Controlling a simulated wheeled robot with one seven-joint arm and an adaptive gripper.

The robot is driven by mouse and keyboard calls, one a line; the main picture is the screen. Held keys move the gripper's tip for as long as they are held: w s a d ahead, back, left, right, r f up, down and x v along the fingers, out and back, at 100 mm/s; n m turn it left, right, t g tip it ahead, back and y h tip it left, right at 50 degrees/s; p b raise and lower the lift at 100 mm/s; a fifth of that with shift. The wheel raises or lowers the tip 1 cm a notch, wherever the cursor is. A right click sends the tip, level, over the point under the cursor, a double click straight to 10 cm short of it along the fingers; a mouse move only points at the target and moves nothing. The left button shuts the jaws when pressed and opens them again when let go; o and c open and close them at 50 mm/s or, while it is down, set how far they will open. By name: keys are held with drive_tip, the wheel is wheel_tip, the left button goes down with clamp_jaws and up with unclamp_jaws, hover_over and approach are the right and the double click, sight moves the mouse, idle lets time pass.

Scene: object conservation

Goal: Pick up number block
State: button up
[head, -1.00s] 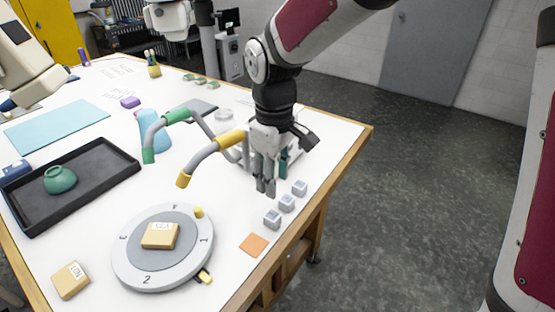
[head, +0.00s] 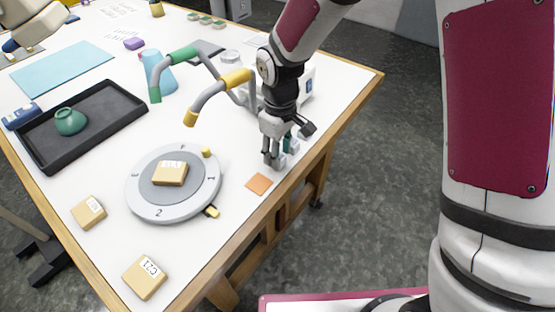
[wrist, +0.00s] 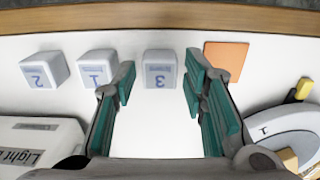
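Three small pale grey number blocks stand in a row near the table edge. In the wrist view, the block marked 2 (wrist: 44,69) is at the left, the block marked 1 (wrist: 97,66) beside it, and the block marked 3 (wrist: 159,69) at the right. My gripper (wrist: 160,80) is open, its teal-padded fingers spread to either side of block 3, with nothing held. The left finger lies between blocks 1 and 3. In the head view, my gripper (head: 275,162) is low at the row and hides most of the blocks.
An orange square (wrist: 226,58) lies right of block 3. A round numbered dial (wrist: 285,140) is further right; it also shows in the head view (head: 140,200) with a tan block (head: 170,173) on it. A white "Light" box (wrist: 40,140) stands at lower left. The table edge (wrist: 160,18) is close.

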drive_tip(key=shift+f, duration=1.3)
drive_tip(key=c, duration=0.7)
drive_tip(key=shift+r, duration=0.1)
